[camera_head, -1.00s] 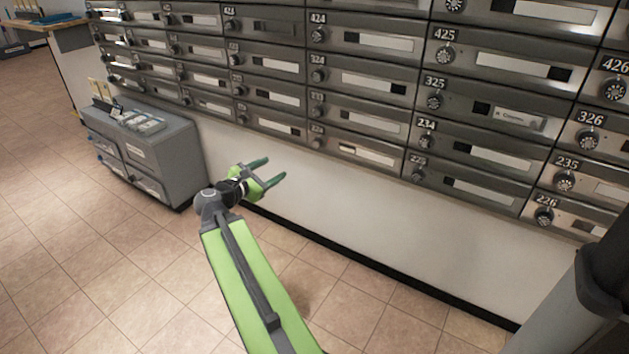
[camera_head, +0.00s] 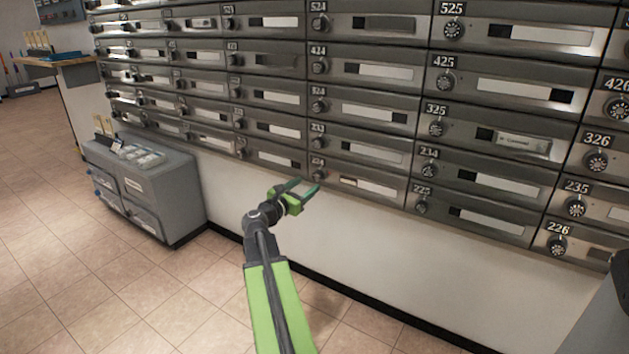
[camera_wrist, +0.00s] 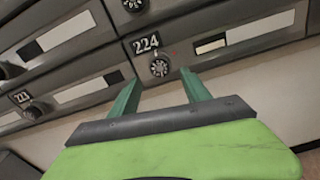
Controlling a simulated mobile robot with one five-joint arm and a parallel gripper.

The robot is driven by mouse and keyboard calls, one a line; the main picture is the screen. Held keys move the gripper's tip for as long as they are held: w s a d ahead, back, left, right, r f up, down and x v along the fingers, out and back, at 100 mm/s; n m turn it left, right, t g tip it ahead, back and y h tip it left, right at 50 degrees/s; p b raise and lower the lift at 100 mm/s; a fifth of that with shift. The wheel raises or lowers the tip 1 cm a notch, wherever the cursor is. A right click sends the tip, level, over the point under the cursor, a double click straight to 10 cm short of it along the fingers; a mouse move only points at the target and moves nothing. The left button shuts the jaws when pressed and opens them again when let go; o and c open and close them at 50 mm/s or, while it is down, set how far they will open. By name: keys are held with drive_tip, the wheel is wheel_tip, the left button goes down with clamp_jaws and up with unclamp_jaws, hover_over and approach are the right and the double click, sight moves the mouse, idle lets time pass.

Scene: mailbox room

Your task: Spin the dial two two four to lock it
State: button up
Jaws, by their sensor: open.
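The dial of mailbox 224 (camera_wrist: 159,67) is a round dark knob with white marks under the label 224 in the wrist view. In the head view the same dial (camera_head: 318,175) sits at the left end of a bottom-row door. My gripper (camera_head: 307,189) is open and empty, just below and left of that dial in the head view. In the wrist view the two green fingertips of my gripper (camera_wrist: 160,85) point up toward the dial, one on each side below it. They appear apart from the dial.
Dial 223 (camera_wrist: 33,112) is to the left in the wrist view. Other mailbox doors surround it above and to the right, such as 225 (camera_head: 470,218). A grey cabinet (camera_head: 160,185) stands on the floor at left. The white wall below the boxes is bare.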

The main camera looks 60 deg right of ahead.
sight(316, 177)
drive_tip(key=d, duration=0.5)
drive_tip(key=shift+d, duration=0.3)
drive_tip(key=shift+c, duration=0.5)
clamp_jaws()
drive_tip(key=shift+d, duration=0.1)
